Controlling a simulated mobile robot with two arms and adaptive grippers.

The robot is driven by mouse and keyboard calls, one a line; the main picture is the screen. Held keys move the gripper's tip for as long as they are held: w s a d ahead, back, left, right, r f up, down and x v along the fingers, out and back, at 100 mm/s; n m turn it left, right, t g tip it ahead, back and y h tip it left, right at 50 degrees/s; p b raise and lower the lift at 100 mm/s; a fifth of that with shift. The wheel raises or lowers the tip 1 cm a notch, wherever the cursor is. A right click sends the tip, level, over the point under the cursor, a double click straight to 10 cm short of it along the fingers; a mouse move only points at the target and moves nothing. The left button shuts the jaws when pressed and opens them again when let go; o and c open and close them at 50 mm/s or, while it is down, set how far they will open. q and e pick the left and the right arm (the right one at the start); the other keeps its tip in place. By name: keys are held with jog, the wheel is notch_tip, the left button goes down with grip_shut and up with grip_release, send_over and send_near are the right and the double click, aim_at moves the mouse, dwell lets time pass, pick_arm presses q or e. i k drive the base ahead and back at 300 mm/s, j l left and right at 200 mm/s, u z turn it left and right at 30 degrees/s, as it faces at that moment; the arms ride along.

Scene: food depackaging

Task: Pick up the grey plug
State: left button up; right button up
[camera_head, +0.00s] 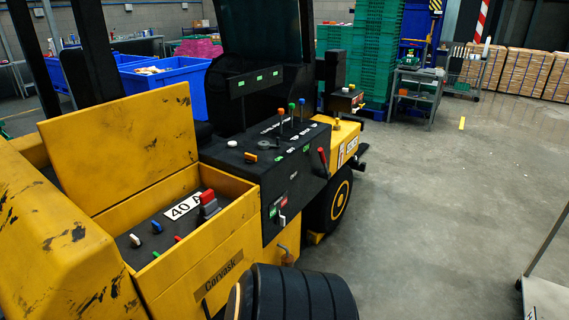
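A yellow forklift-like vehicle (66,258) fills the left and middle, with an open compartment in its side and its yellow lid (120,145) raised. On the compartment's dark panel sits a small grey block with a red top (209,204), beside a white "40 A" label (183,207). It is the only grey plug-like part I see, but I cannot tell surely that it is the plug. Small blue knobs (157,227) and red and green ones are on the same panel. Neither of my grippers shows.
A black ribbed tyre (300,295) stands in front of the vehicle. A control console (270,150) with levers lies behind the compartment. A pale cart (545,298) is at the lower right. Blue bins (180,82) and green crates (375,50) are behind. The floor (440,210) at right is clear.

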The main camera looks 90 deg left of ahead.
aim_at(208, 204)
jog(key=u, duration=3.35)
jog(key=i+j+z, duration=0.15)
jog(key=i+z, duration=0.35)
jog(key=i+j+z, duration=0.3)
jog(key=z, duration=0.15)
